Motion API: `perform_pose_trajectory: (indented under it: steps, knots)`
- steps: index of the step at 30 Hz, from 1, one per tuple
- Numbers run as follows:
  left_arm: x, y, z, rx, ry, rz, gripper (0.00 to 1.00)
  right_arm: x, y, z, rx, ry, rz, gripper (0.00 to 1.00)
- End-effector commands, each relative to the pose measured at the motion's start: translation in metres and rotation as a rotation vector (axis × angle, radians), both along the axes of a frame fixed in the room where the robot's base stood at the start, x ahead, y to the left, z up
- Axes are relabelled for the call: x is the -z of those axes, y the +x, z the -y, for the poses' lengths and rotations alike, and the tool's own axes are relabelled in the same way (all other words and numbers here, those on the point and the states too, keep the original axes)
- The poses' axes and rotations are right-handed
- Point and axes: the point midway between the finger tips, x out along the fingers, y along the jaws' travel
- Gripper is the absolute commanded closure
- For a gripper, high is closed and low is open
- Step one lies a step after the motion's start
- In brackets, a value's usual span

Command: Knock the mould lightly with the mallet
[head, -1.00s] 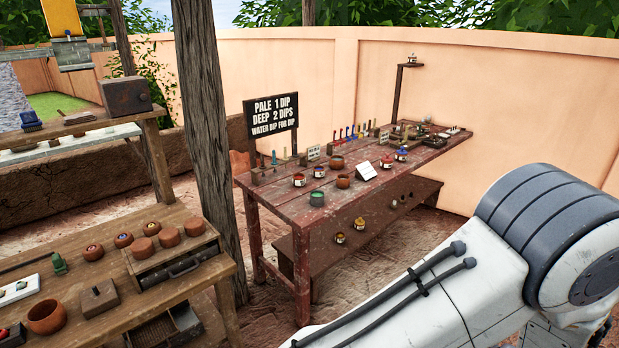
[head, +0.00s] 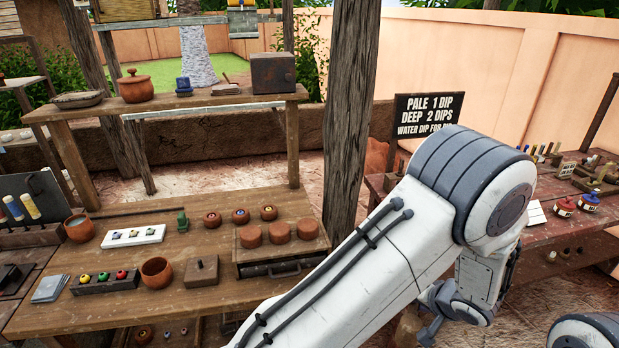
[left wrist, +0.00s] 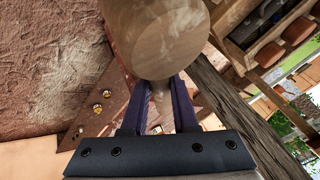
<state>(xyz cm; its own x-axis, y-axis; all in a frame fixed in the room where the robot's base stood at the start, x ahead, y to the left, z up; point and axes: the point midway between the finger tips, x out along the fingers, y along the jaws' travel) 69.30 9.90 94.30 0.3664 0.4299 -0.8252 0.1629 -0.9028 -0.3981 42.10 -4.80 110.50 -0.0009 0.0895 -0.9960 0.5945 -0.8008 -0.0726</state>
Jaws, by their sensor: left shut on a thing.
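My left gripper (left wrist: 158,100) is shut on the mallet (left wrist: 155,35) in the left wrist view. The mallet's pale, rounded wooden head fills the top of that view, and its thin handle runs between the dark fingers. No mould shows for certain. A square brown block with a knob (head: 201,276) on the near wooden table could be it, but I cannot tell. My right gripper is not seen.
The near wooden table (head: 215,310) holds a terracotta bowl (head: 157,271), a white tray (head: 150,239), a dark tray of coloured pots (head: 88,287) and a drawer box (head: 250,256) topped with clay discs. A wooden post (head: 350,120) stands behind. A red table (head: 515,245) is at right.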

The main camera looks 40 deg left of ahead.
Motion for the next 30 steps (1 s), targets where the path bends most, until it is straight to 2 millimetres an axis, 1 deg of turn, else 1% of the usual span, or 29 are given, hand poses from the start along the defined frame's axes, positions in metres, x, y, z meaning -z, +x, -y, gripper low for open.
perform_pose_trajectory:
  steps: [1,2,3,5,6,8,9,11,12,13,15,18,21,24,27,30]
  knots:
    - [-0.006,0.021,-0.022,-0.008,0.001,0.008,1.00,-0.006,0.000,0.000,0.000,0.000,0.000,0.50]
    - [-0.008,0.032,-0.034,-0.003,0.002,0.011,1.00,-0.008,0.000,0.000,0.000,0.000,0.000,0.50]
    - [-0.011,0.048,-0.052,0.006,0.002,0.016,1.00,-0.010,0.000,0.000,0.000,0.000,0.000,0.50]
    - [-0.017,0.071,-0.081,0.023,0.003,0.022,1.00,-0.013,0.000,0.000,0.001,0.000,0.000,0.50]
    - [-0.021,0.085,-0.100,0.038,0.003,0.026,1.00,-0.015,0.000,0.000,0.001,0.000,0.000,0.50]
    - [-0.029,0.104,-0.131,0.060,0.005,0.032,1.00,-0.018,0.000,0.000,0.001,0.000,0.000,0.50]
    - [-0.034,0.115,-0.151,0.075,0.005,0.037,1.00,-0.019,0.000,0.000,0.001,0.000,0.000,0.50]
    - [-0.043,0.130,-0.183,0.095,0.006,0.042,1.00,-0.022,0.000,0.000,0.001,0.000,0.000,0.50]
    - [-0.049,0.138,-0.204,0.107,0.006,0.047,1.00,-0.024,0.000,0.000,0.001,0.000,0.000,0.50]
    - [-0.054,0.144,-0.221,0.116,0.005,0.050,1.00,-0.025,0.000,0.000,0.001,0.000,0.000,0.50]
    - [-0.065,0.154,-0.257,0.134,0.004,0.056,1.00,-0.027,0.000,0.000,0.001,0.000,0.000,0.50]
    - [-0.077,0.162,-0.296,0.155,0.004,0.062,1.00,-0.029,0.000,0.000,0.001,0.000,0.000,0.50]
    - [-0.086,0.166,-0.325,0.169,0.003,0.064,1.00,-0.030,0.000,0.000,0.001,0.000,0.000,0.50]
    - [-0.094,0.167,-0.348,0.178,0.005,0.065,1.00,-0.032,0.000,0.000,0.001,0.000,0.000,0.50]
    - [-0.100,0.167,-0.365,0.188,0.006,0.066,1.00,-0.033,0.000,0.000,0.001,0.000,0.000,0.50]
    - [-0.103,0.167,-0.376,0.193,0.006,0.064,1.00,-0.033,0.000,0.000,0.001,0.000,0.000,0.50]
